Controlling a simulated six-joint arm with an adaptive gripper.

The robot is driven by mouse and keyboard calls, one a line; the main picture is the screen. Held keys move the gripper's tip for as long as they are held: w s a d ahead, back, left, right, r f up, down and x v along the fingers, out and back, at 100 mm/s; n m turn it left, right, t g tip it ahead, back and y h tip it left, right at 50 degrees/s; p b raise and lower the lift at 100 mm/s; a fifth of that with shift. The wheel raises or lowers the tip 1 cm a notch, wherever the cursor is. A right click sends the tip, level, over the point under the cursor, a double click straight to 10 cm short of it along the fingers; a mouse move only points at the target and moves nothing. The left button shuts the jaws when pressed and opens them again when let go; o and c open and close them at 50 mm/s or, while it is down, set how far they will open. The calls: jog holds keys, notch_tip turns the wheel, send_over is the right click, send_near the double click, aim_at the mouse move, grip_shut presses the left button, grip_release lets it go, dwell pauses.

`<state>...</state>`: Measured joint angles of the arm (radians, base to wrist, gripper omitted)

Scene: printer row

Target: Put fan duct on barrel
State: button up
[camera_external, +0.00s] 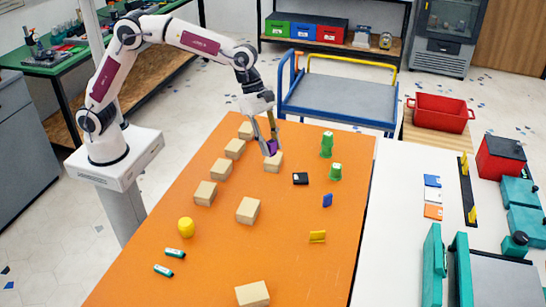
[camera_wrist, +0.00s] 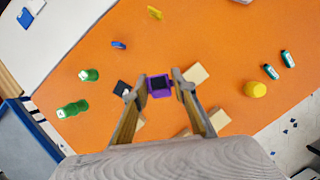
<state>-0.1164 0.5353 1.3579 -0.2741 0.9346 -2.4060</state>
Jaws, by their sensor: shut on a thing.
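The fan duct appears to be the small purple, square-mouthed piece (camera_wrist: 159,86) with a dark opening. My gripper (camera_wrist: 160,84) is shut on it, one finger on each side, in the wrist view. In the external view my gripper (camera_external: 270,147) points down at the table's far part, and the purple duct (camera_external: 273,147) shows at its tips, by a wooden block. Its exact height is hard to tell. The barrel seems to be the yellow rounded piece (camera_external: 186,227) standing on the table's left side, well apart from the gripper. It also shows at the right in the wrist view (camera_wrist: 255,89).
Several wooden blocks (camera_external: 248,210) stand on the orange table (camera_external: 290,265), some between gripper and barrel. A black box (camera_external: 300,179), two green pieces (camera_external: 335,172), a blue piece (camera_external: 327,200) and a yellow piece (camera_external: 318,237) are to the right. Two teal cylinders (camera_external: 175,253) lie near the barrel.

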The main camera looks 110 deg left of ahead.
jog(key=s+d+f+m+g+h, duration=0.1)
jog(key=s+d+m, duration=0.2)
jog(key=s+d, duration=0.35)
jog(key=s+d+m, duration=0.2)
jog(key=s+d, duration=0.1)
jog(key=d, duration=0.6)
jog(key=m+g+h, duration=0.1)
jog(key=m+g, duration=0.2)
jog(key=m, duration=0.4)
send_over(182, 226)
jog(key=a, duration=0.2)
jog(key=shift+d+f, duration=0.1)
jog(key=shift+f, duration=2.5)
jog(key=shift+f, duration=0.1)
jog(key=shift+f, duration=3)
jog(key=shift+f, duration=1.85)
